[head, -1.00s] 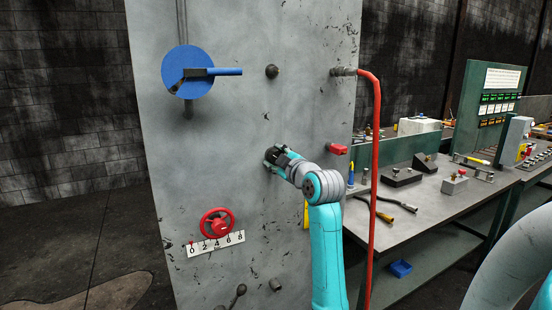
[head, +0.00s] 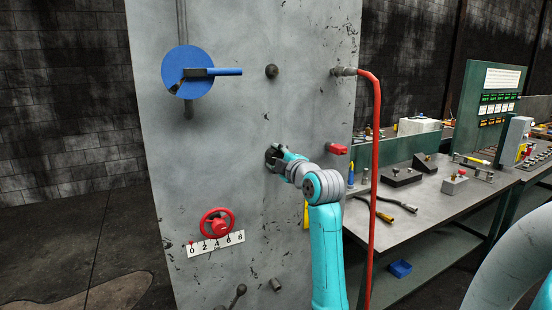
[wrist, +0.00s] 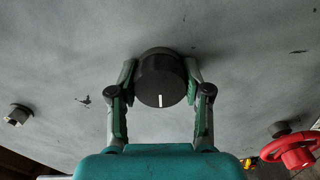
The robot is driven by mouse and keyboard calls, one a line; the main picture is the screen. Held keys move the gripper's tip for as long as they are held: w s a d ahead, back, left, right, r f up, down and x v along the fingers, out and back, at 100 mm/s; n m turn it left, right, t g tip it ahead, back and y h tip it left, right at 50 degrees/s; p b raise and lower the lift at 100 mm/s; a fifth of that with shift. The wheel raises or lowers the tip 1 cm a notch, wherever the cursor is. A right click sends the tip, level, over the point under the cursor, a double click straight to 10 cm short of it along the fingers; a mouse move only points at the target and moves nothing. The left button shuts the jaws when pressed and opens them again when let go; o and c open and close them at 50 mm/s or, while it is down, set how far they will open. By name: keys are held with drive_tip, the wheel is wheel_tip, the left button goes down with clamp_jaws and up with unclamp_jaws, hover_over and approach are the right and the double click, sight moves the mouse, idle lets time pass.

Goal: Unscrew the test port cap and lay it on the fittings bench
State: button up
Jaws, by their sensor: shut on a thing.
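The test port cap (wrist: 160,78) is a round black cap with a short white mark on its face, seen in the wrist view. My gripper (wrist: 161,82) is shut on it, one finger on each side. In the head view my gripper (head: 276,157) is at the middle of the grey panel (head: 240,120), and the dark cap shows only partly at its fingertips. The cap is at the panel; I cannot tell whether its thread is still engaged. The fittings bench (head: 440,200) is to the right, with a grey top.
A red hose (head: 374,150) hangs between my arm and the bench. A red handwheel (head: 216,223), a blue disc with lever (head: 187,73) and a red block (head: 337,149) are on the panel. Cables (head: 385,211) and small fittings lie on the bench; part of its top is clear.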

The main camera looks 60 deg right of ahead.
idle(0.3)
drive_tip(key=shift+n, duration=1.2)
drive_tip(key=shift+n, duration=1.1)
drive_tip(key=shift+n, duration=1.1)
